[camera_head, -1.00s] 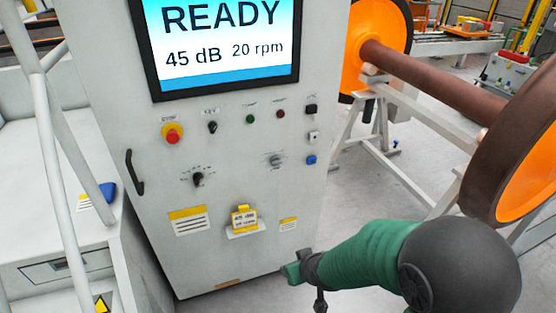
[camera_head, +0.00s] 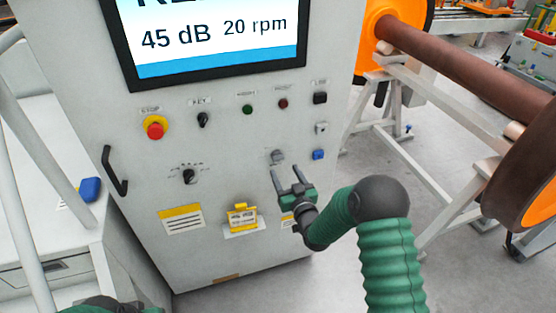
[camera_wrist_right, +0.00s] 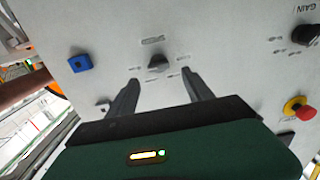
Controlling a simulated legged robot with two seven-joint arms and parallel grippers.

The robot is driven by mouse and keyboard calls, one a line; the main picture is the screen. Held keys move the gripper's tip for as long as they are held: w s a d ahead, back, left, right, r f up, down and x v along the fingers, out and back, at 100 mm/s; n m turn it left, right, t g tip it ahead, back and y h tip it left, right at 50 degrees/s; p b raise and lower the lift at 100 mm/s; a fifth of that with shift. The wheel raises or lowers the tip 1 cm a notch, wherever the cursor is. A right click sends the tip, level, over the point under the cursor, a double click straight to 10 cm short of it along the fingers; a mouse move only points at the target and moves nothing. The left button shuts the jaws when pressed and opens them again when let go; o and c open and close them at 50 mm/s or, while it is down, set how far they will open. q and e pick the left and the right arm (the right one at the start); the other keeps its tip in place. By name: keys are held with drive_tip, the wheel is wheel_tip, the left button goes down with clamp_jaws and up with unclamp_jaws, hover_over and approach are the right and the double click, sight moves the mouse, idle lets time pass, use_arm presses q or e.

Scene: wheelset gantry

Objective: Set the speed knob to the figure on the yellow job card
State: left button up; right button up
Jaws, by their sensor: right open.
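My right gripper (camera_head: 287,176) is open just below the speed knob, fingers pointing at the panel. In the right wrist view, the speed knob (camera_wrist_right: 158,62) shows just beyond the gap between the open fingertips (camera_wrist_right: 160,77); nothing is held. The yellow job card (camera_head: 242,217) sits in a holder low on the panel; its figures are too small to read. The screen (camera_head: 215,38) shows 45 dB and 20 rpm.
A red stop button (camera_head: 155,128), a key switch (camera_head: 203,120) and a blue button (camera_head: 318,155) surround the knobs. A black door handle (camera_head: 114,172) juts out at the panel's left. A wheelset (camera_head: 465,65) on a white frame stands at the right.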

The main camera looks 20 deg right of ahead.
sight(280, 160)
drive_tip(key=w, duration=0.2)
drive_tip(key=w+d, duration=0.1)
drive_tip(key=w, duration=0.1)
drive_tip(key=shift+w+d, duration=0.1)
drive_tip(key=shift+w+a, duration=0.3)
drive_tip(key=shift+w, duration=0.35)
drive_tip(key=shift+w+a, duration=0.3)
drive_tip(key=shift+w, duration=0.3)
drive_tip(key=shift+w+a, duration=0.1)
drive_tip(key=shift+a, duration=0.25)
drive_tip(key=shift+d, duration=0.6)
drive_tip(key=c, duration=0.8)
drive_tip(key=shift+a, duration=0.1)
drive_tip(key=c, duration=0.5)
drive_tip(key=shift+a, duration=0.2)
clamp_jaws()
use_arm(q)
drive_tip(key=shift+d, duration=0.25)
use_arm(e)
drive_tip(key=shift+d, duration=0.1)
